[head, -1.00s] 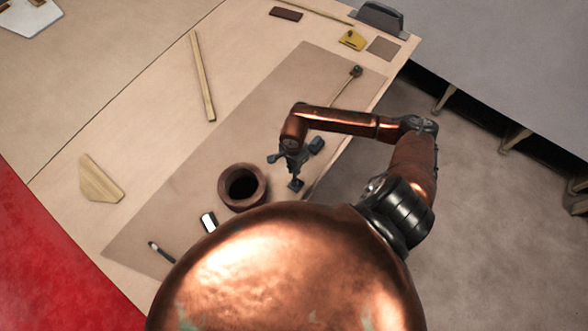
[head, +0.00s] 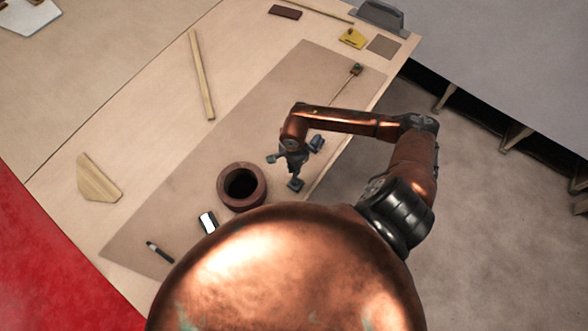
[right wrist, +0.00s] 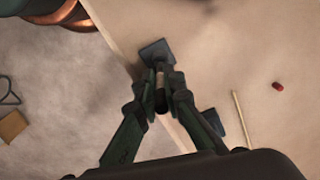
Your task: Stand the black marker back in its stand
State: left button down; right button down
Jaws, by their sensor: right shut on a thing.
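My right gripper (head: 294,168) is low over the mat near the table's right edge. It also shows in the right wrist view (right wrist: 160,88), with its fingers closed on a slim dark piece with a pale tan band, which looks like the black marker (right wrist: 160,79). The fingers hide most of the marker. A dark square block (head: 295,184), seemingly the stand, lies just below the gripper, and in the wrist view it (right wrist: 156,51) is right beyond the fingertips. I cannot tell whether the marker touches it. My left gripper is not in view.
A brown ring-shaped pot (head: 241,207) stands left of the gripper. A second dark block (head: 316,143) lies close behind it. A black-and-white item (head: 208,222), a dark pen-like tool (head: 158,251) and a thin rod (head: 343,92) lie on the mat. The right table edge is near.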

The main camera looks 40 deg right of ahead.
jog(key=shift+f+b, duration=1)
jog(key=shift+b, duration=0.8)
dwell(2.7)
jog(key=c, duration=2)
grip_release()
jog(key=shift+o, duration=0.2)
jog(key=shift+r+p, duration=0.65)
jog(key=shift+p, duration=0.3)
notch_tip(320, 180, up, 8)
jog(key=p, duration=0.7)
jog(key=shift+f, duration=0.25)
jog(key=shift+r+p, duration=0.45)
jog(key=shift+r, duration=0.05)
